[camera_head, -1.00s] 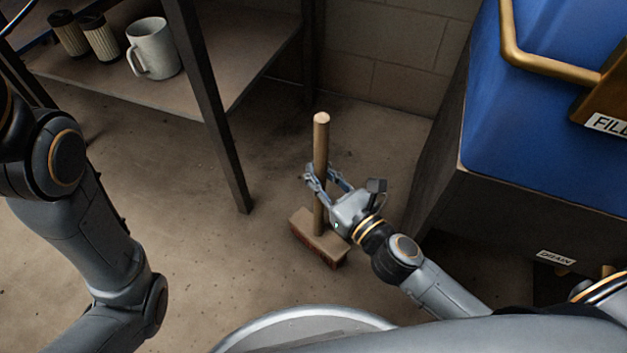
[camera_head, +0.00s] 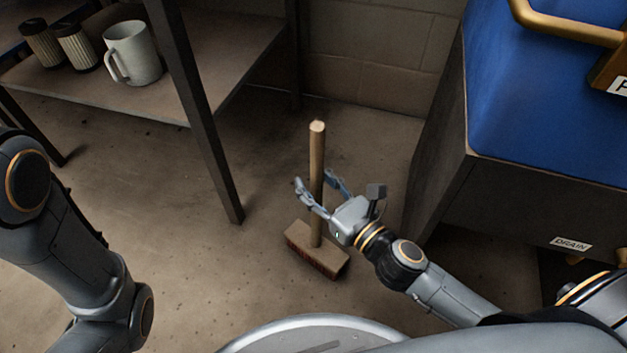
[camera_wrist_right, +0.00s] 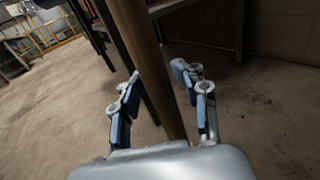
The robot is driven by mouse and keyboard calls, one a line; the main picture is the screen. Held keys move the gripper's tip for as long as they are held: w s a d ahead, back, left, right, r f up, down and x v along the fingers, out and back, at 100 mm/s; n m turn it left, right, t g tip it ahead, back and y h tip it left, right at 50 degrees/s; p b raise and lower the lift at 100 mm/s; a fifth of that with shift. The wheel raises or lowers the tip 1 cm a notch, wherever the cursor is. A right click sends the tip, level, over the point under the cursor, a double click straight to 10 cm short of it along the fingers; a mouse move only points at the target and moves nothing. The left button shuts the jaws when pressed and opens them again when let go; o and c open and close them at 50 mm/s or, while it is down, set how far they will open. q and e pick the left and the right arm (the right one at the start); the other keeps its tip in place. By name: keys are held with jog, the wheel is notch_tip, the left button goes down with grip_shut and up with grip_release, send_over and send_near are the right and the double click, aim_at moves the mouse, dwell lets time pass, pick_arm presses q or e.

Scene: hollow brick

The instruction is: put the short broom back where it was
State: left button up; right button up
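The short broom (camera_head: 317,155) stands upright on the floor, its wooden handle up and its brush block (camera_head: 316,252) down on the concrete. My right gripper (camera_head: 314,184) is beside the handle with its fingers spread to either side of it. In the right wrist view the handle (camera_wrist_right: 152,62) passes between the open fingers (camera_wrist_right: 158,74), with visible gaps at the sides. Only links of my left arm show at the left; its gripper is out of view.
A shelf (camera_head: 215,90) with a dark leg (camera_head: 205,150) stands left of the broom, holding a mug (camera_head: 131,52) and two ribbed cylinders (camera_head: 57,45). A blue tank (camera_head: 540,90) on a dark base (camera_head: 500,205) is at right. A block wall (camera_head: 370,55) is behind.

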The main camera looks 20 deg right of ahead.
jog(key=shift+r, duration=0.25)
jog(key=v, duration=1.2)
jog(key=shift+f, duration=0.1)
dwell(0.4)
